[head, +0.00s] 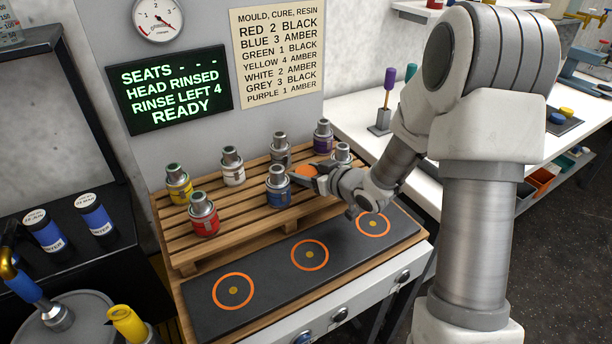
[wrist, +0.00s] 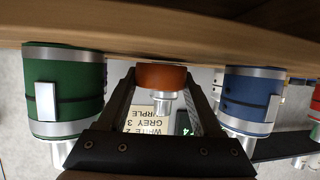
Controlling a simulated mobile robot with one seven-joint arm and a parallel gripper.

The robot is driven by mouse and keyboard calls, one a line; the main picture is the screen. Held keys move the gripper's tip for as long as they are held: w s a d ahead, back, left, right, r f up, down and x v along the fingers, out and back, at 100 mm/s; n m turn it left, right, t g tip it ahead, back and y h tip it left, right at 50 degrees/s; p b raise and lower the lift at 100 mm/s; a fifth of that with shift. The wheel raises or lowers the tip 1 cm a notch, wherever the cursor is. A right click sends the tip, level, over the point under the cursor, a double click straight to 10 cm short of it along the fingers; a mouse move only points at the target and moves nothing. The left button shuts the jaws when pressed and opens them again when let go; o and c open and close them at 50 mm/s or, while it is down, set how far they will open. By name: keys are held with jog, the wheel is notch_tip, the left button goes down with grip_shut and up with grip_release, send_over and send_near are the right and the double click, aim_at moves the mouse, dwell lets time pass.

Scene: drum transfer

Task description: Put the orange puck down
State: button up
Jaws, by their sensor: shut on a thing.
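The orange puck (head: 305,171) is between the fingers of my gripper (head: 306,172), at the right part of the wooden pallet (head: 225,219). In the wrist view, which looks upside down, the puck (wrist: 160,77) sits between the two dark fingers of my gripper (wrist: 160,95), close to the pallet boards (wrist: 160,27). My gripper is shut on it. I cannot tell whether the puck touches the boards.
The blue drum (head: 278,188) stands close on the left, the green drum (wrist: 64,95) close on the other side. Grey (head: 280,150), purple, white, yellow and red drums share the pallet. A dark mat (head: 270,277) with three orange rings lies in front, its rings empty.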

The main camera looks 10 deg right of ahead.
jog(key=shift+f, duration=0.15)
jog(key=shift+f, duration=0.15)
jog(key=o, duration=1.2)
